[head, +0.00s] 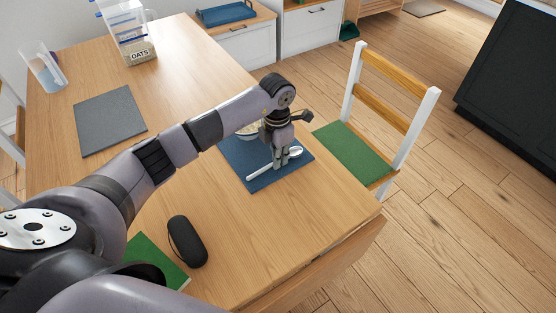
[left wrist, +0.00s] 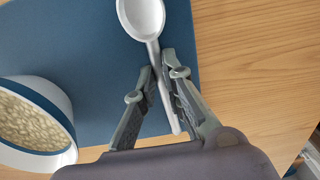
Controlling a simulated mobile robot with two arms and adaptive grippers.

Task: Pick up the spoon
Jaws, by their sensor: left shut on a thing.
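A white spoon (head: 264,173) lies along the blue placemat (head: 238,160) on the wooden table. In the left wrist view the spoon (left wrist: 143,17) has its bowl at the top and its handle running down between my fingers. My left gripper (head: 279,162) points down at the mat and is shut on the spoon's handle; its fingertips (left wrist: 157,72) also show in the left wrist view. Whether the spoon is lifted off the mat cannot be told. My right gripper is not in view.
A bowl of oats (left wrist: 30,120) stands beside the gripper on the mat. A black case (head: 187,241) lies on the near table. A grey placemat (head: 110,121), a glass (head: 43,66) and an oats container (head: 128,32) are farther left. A chair (head: 370,125) stands at the right.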

